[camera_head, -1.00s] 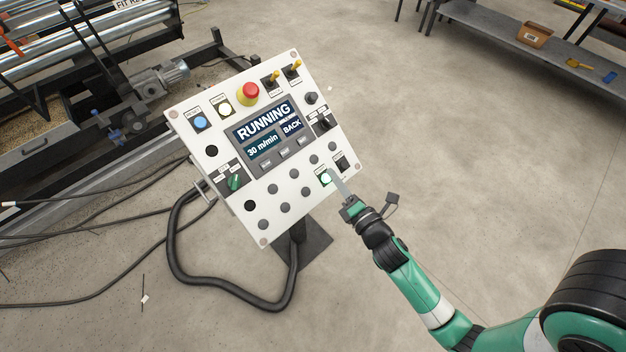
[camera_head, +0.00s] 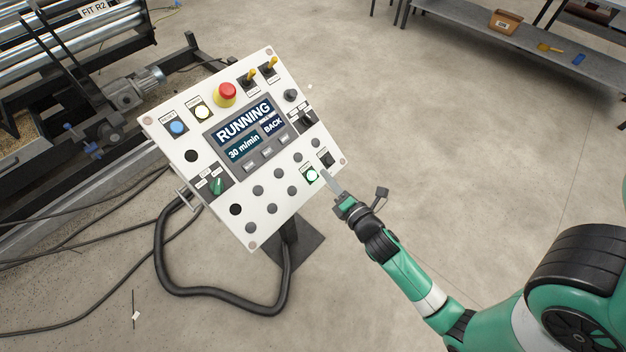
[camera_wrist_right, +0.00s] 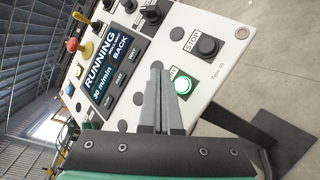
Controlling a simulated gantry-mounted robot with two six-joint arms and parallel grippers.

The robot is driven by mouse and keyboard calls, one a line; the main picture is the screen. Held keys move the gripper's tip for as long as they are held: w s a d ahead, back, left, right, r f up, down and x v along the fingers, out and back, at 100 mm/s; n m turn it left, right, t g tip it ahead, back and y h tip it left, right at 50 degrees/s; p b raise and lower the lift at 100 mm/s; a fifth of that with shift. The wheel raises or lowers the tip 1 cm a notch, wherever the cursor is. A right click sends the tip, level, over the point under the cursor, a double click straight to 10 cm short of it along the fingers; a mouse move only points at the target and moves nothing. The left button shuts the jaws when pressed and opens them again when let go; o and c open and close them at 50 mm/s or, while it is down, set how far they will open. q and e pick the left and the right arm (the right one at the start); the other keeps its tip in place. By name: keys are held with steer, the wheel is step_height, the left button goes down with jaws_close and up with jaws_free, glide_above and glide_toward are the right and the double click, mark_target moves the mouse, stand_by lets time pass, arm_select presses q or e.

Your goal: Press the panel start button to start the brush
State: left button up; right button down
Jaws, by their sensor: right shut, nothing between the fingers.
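The white control panel (camera_head: 222,228) stands tilted on a post, and its screen (camera_head: 252,135) reads RUNNING and 30 m/min. A round button lit green (camera_head: 312,175) sits near the panel's lower right edge; it also shows lit in the wrist view (camera_wrist_right: 183,85), its label partly hidden by my fingers. My right gripper (camera_head: 328,181) is shut and empty, its tips just right of the green button in the head view. In the wrist view the fingers (camera_wrist_right: 157,82) lie beside that button, apart from it in the picture; depth is hard to tell. My left gripper is not in view.
A black knob marked STOP (camera_wrist_right: 207,46) is near the green button. A red emergency button (camera_head: 225,93) and yellow-tipped switches are at the panel's top. A thick black cable (camera_head: 165,270) loops below. Roller machinery is at left, a grey bench (camera_head: 470,35) at back right.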

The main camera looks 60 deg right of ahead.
mark_target(311, 172)
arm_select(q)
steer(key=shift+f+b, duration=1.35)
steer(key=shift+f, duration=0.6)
arm_select(e)
steer(key=shift+w+d+f, duration=0.2)
steer(key=shift+w+f, duration=0.55)
steer(key=shift+f, duration=0.15)
steer(key=shift+w+d+f, duration=0.2)
steer(key=shift+w+f, duration=0.5)
steer(key=shift+f, duration=0.15)
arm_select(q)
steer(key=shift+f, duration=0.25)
arm_select(e)
steer(key=shift+w+d+f, duration=0.1)
steer(key=shift+w+f, duration=0.15)
steer(key=shift+f, duration=0.05)
